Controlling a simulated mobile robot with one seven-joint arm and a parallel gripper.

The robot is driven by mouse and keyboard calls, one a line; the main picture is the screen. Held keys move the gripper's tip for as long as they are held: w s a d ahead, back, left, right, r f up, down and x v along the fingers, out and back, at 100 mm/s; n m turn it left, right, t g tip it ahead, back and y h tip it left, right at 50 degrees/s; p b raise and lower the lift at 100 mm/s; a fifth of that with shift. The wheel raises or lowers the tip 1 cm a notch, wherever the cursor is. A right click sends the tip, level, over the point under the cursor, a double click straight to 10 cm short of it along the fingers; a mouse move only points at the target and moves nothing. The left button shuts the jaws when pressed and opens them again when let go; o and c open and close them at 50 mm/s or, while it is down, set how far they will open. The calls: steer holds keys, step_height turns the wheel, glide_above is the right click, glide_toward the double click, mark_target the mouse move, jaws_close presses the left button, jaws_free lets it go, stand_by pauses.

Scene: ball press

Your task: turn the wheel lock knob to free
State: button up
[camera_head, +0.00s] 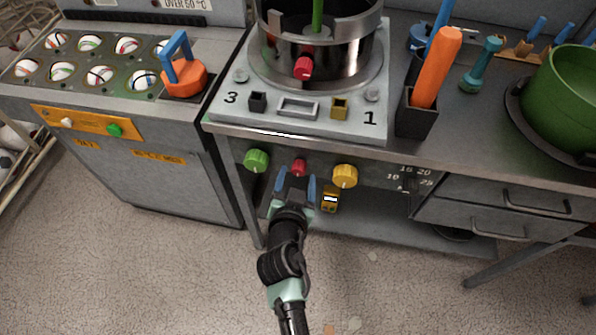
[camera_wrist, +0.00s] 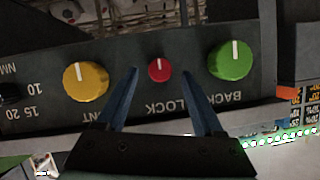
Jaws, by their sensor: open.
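A small red knob (camera_head: 299,167) sits on the machine's front panel between a green knob (camera_head: 256,160) and a yellow knob (camera_head: 345,175). In the wrist view, the red knob (camera_wrist: 159,70) has a short white mark at its upper edge, and the printed word LOCK stands just below it. The word WHEEL is not readable. My gripper (camera_head: 297,178) is open and empty in front of the panel, in line with the red knob. In the wrist view, the blue fingertips (camera_wrist: 161,72) show on either side of the red knob, with a gap on each side.
The wrist view also shows the yellow knob (camera_wrist: 86,81) and green knob (camera_wrist: 231,60), outside the fingers. A yellow device (camera_head: 330,199) lies below the panel. A dial (camera_head: 409,184) is at right.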

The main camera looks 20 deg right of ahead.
steer(key=shift+x, duration=1.1)
steer(key=shift+c, duration=0.3)
jaws_close()
